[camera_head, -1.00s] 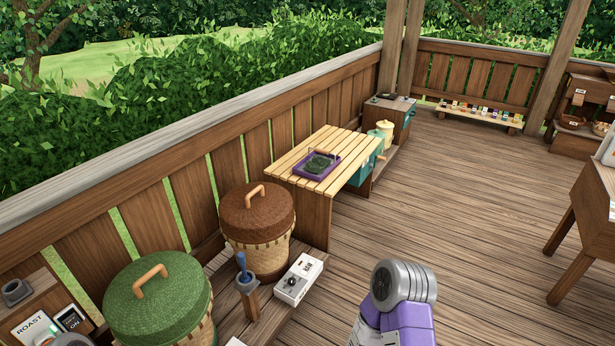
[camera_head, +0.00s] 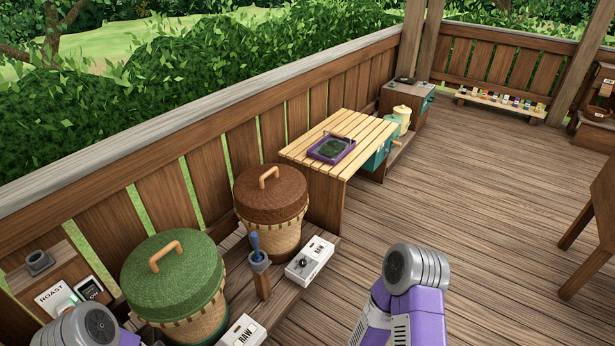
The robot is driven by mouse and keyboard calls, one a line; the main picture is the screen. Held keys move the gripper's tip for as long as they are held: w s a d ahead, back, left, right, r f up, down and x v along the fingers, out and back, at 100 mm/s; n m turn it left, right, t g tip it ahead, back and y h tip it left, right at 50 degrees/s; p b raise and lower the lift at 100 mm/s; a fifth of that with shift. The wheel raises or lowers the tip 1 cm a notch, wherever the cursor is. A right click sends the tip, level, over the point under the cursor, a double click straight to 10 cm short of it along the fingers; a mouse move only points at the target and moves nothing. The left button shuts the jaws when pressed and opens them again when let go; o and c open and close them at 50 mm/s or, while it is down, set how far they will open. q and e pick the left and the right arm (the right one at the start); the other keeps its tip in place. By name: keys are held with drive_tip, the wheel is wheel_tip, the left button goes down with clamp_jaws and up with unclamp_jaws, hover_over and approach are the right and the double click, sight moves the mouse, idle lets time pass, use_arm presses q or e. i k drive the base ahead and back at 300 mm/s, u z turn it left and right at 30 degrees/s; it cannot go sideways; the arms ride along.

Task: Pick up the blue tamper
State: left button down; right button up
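The blue tamper (camera_head: 256,246) stands upright in a wooden post holder (camera_head: 262,279) between the green-lidded basket (camera_head: 187,284) and the brown-lidded basket (camera_head: 272,204). Only its blue handle and the grey part around its foot show clearly. A purple and grey link of my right arm shows at the bottom centre right, well to the right of the tamper. A grey and purple link of my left arm shows at the bottom left corner. Neither gripper's fingers are in the picture.
A white box (camera_head: 310,259) with a dial sits right of the tamper. A white RAW box (camera_head: 243,331) is in front. A slatted table (camera_head: 366,132) holds a purple tray (camera_head: 331,158) behind the baskets.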

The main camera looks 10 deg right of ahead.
sight(255, 240)
drive_tip(key=z, duration=0.65)
drive_tip(key=k, duration=1)
drive_tip(key=z, duration=0.85)
drive_tip(key=i, duration=2)
drive_tip(key=u, duration=1.25)
drive_tip(key=i, duration=1.4)
drive_tip(key=u, duration=1.8)
drive_tip(key=i, duration=0.45)
drive_tip(key=u, duration=0.35)
